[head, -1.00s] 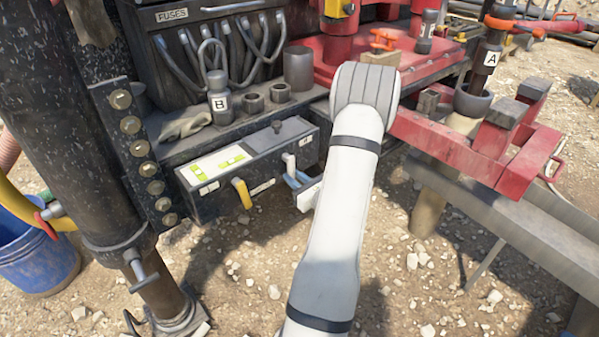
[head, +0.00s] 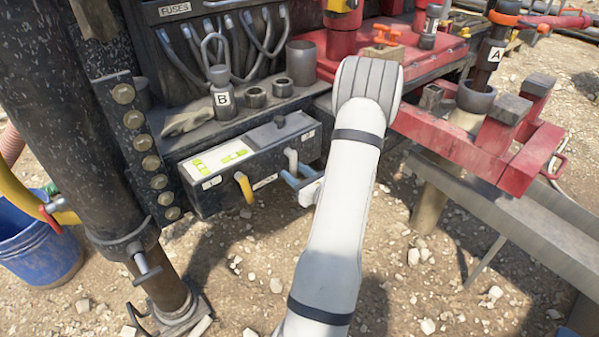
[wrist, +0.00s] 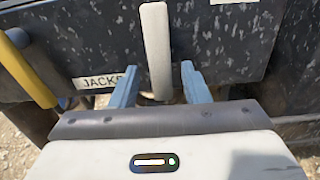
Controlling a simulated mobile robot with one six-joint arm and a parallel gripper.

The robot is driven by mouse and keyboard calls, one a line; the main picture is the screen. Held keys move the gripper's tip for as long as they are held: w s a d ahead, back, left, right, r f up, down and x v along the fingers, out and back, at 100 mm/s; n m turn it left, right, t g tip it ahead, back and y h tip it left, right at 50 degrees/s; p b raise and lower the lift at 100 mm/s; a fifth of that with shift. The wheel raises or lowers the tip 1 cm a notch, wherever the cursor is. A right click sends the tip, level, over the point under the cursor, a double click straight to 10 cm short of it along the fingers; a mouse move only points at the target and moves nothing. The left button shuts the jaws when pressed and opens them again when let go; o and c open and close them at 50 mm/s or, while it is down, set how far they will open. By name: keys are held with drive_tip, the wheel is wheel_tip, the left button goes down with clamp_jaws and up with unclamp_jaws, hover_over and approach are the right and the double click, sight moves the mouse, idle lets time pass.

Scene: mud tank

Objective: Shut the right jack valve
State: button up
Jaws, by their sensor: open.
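The valve box (head: 205,199) is a dark box with a light panel on top. A yellow lever (head: 243,190) and, to its right, a pale grey lever (head: 291,160) hang from its front. They also show in the wrist view, the yellow lever (wrist: 28,68) at left and the grey lever (wrist: 156,45) upright in the middle. My gripper (head: 295,181) is open at the grey lever. In the wrist view its blue fingers (wrist: 160,88) stand on either side of the lever's lower end, with gaps visible. Contact cannot be told.
A label reading "JACK" (wrist: 103,80) is partly covered by my finger. A bottle marked B (head: 222,99) and cups stand on the ledge above the box. A red frame (head: 470,155) lies to the right, a thick dark post (head: 60,110) to the left. Gravel lies below.

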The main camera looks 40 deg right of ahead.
drive_tip(key=s+p, duration=0.1)
drive_tip(key=s, duration=0.6)
drive_tip(key=shift+s+a, duration=0.3)
drive_tip(key=shift+s, duration=0.1)
drive_tip(key=w+a+r+n+g+y+p, duration=0.2)
drive_tip(key=w+a+r+n+y+p, duration=0.15)
drive_tip(key=a+r+n+y, duration=0.35)
drive_tip(key=w+a+r+n+g+y+p, duration=0.2)
drive_tip(key=a+r+n+y+p, duration=0.15)
drive_tip(key=a+r, duration=0.4)
drive_tip(key=s+a+r+n+g+y+p, duration=0.1)
drive_tip(key=s+a+r+n+g+p, duration=0.15)
drive_tip(key=a+n+g, duration=0.35)
drive_tip(key=s+a+r+n+g+y+p, duration=0.1)
drive_tip(key=a+r+n+g+p, duration=0.25)
drive_tip(key=a, duration=0.45)
drive_tip(key=s+a+r+n+g+h+p, duration=0.5)
drive_tip(key=s+a+r+n+h+p, duration=0.15)
drive_tip(key=r+n, duration=0.35)
wheel_tip(320, 180, up, 10)
drive_tip(key=s+d+n+t+h+p, duration=0.1)
drive_tip(key=n+t+h+p, duration=0.2)
drive_tip(key=n+p, duration=0.3)
drive_tip(key=shift+s+d+n+h, duration=0.25)
drive_tip(key=shift+n+h, duration=0.25)
drive_tip(key=shift+h, duration=0.4)
